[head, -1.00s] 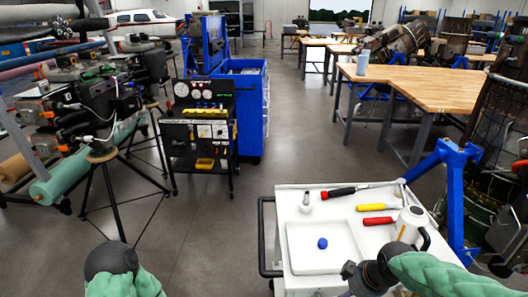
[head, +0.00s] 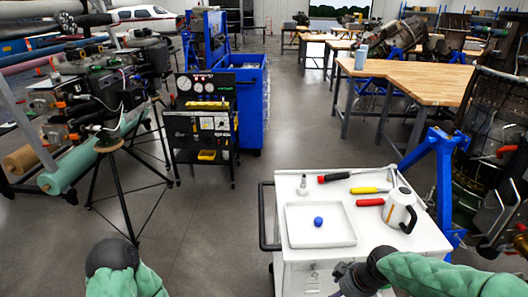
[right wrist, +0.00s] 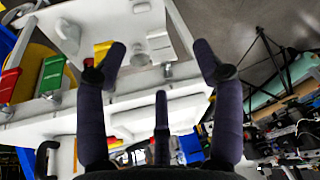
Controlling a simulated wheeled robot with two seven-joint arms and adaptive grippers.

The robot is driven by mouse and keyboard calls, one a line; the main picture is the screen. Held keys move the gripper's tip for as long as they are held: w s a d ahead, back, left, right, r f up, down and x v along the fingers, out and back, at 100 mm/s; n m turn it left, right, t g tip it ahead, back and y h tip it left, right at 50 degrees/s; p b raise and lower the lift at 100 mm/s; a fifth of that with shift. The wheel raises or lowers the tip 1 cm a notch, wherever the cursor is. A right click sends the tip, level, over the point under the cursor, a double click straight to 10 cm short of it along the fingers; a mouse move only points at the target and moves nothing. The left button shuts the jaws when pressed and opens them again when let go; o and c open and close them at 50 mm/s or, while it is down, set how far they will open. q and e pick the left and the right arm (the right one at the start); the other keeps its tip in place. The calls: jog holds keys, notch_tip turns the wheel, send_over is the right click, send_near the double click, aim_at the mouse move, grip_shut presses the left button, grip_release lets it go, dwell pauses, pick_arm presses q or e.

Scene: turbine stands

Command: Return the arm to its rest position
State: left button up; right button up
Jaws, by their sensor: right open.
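My right gripper (head: 350,280) is at the front edge of the white cart (head: 425,245), low in the head view, and holds nothing that I can see. In the right wrist view its dark padded fingers (right wrist: 160,52) stand wide apart with nothing between them. My right arm in a green sleeve comes in from the lower right. My left arm shows only as a green sleeve and a dark round joint at the lower left. My left gripper is out of view.
On the cart are a white tray (head: 290,228) with a blue piece (head: 318,221), a white mug (head: 399,212), and tools with red and yellow handles. A blue stand (head: 443,185) is at its right. Open floor (head: 215,230) lies to its left.

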jog(key=s+a+f+m+g+y, duration=0.1)
jog(key=s+a+f+m, duration=0.15)
jog(key=f, duration=0.55)
jog(key=s+a+f+m, duration=0.1)
jog(key=a+f, duration=0.3)
jog(key=f, duration=0.4)
jog(key=s+a+f+m+g, duration=0.1)
jog(key=s+a+f+m, duration=0.3)
jog(key=s+f, duration=0.6)
jog(key=shift+s+a+f+y, duration=0.15)
jog(key=shift+a+f+y, duration=0.25)
jog(key=shift+f, duration=0.9)
